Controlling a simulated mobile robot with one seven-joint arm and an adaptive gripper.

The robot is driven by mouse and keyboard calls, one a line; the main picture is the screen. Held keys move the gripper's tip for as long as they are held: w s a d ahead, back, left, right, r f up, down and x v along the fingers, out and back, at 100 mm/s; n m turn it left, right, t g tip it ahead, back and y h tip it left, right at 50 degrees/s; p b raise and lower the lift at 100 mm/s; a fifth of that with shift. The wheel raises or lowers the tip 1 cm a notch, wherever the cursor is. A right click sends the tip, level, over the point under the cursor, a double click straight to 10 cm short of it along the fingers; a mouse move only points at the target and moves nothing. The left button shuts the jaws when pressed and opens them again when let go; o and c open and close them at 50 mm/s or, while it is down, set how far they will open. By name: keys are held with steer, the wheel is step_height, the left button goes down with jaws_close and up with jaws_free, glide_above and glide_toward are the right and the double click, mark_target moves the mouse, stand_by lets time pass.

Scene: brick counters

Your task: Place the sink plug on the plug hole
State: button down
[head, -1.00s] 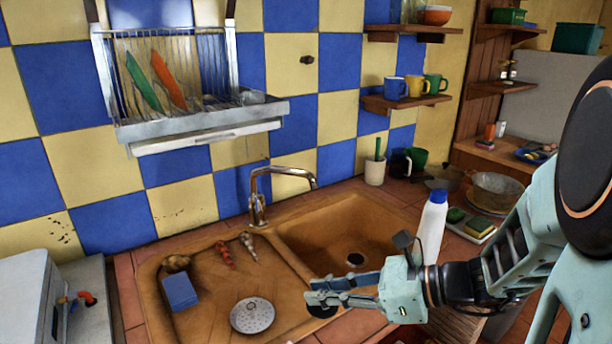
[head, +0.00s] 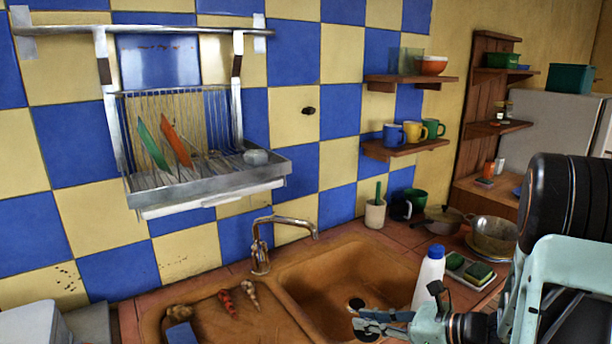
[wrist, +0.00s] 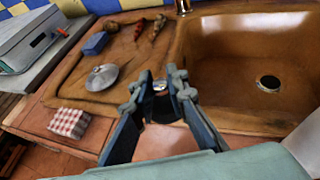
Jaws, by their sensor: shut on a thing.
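My gripper (head: 362,322) is at the lower right of the head view, over the front of the sink. Its fingers also show in the wrist view (wrist: 161,82), shut on the sink plug. In the wrist view a small shiny part of the plug (wrist: 160,87) shows between the fingertips. In the head view the plug (head: 366,336) is a dark disc under the fingers, partly hidden. The plug hole (head: 357,304) is a dark round opening in the basin floor. In the wrist view the plug hole (wrist: 268,82) lies to the right of the fingertips, apart from the plug.
A white bottle with a blue cap (head: 430,272) stands at the basin's right rim, close to my arm. A metal strainer (wrist: 102,77) and a blue sponge (wrist: 96,43) lie on the drainboard. A checked block (wrist: 69,123) sits on the tiled edge. The basin is otherwise clear.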

steer(key=shift+s+r+p, duration=0.1)
steer(key=shift+r+p, duration=2.45)
steer(key=shift+p, duration=1.1)
steer(key=shift+f, duration=0.1)
